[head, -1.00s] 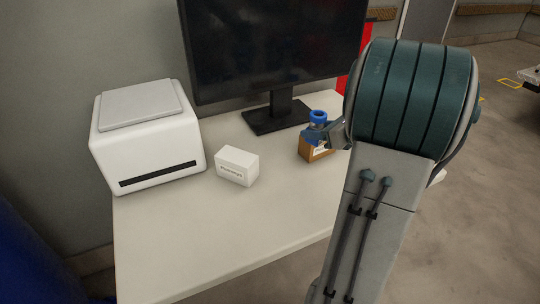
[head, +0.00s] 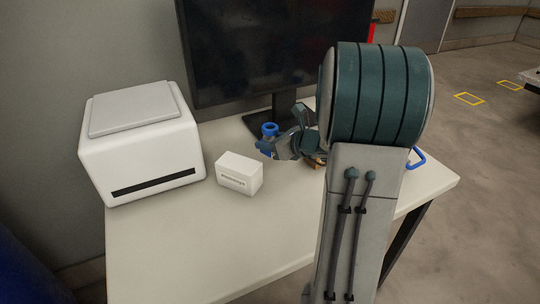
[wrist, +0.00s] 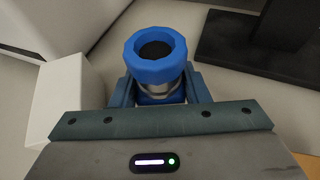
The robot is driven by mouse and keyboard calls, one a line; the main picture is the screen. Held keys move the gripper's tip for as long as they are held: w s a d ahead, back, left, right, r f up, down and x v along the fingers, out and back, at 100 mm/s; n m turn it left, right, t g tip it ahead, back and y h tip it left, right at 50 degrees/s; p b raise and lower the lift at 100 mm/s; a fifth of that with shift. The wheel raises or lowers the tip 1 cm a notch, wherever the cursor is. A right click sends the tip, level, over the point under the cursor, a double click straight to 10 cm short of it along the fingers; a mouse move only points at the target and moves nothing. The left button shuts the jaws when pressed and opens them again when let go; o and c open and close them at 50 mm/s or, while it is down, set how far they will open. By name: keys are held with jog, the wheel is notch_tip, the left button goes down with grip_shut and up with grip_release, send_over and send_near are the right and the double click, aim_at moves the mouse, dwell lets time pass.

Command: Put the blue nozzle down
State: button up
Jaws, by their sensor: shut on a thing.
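The blue nozzle (head: 269,129) is a short piece with a ring-shaped blue top around a dark hole. It stands roughly upright in my gripper (head: 270,148), over the table between the white box and the monitor stand. In the wrist view, the nozzle (wrist: 155,57) sits between the two blue fingers of my gripper (wrist: 158,90), which is shut on it. A silvery band shows below its blue ring. Its lower end is hidden, so I cannot tell whether it touches the table (head: 200,240).
A small white box (head: 239,174) is left of my gripper and also fills the left of the wrist view (wrist: 65,105). A white printer (head: 142,140) stands farther left. The black monitor stand (head: 262,118) is close behind. My arm mostly hides a brown box. The table's front is clear.

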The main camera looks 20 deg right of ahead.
jog(key=shift+f+b, duration=0.65)
jog(key=shift+f, duration=1.3)
jog(key=shift+f, duration=0.2)
jog(key=o, duration=1.1)
jog(key=shift+r, duration=0.25)
jog(key=p+v, duration=0.2)
jog(key=v, duration=1)
jog(key=shift+f, duration=0.15)
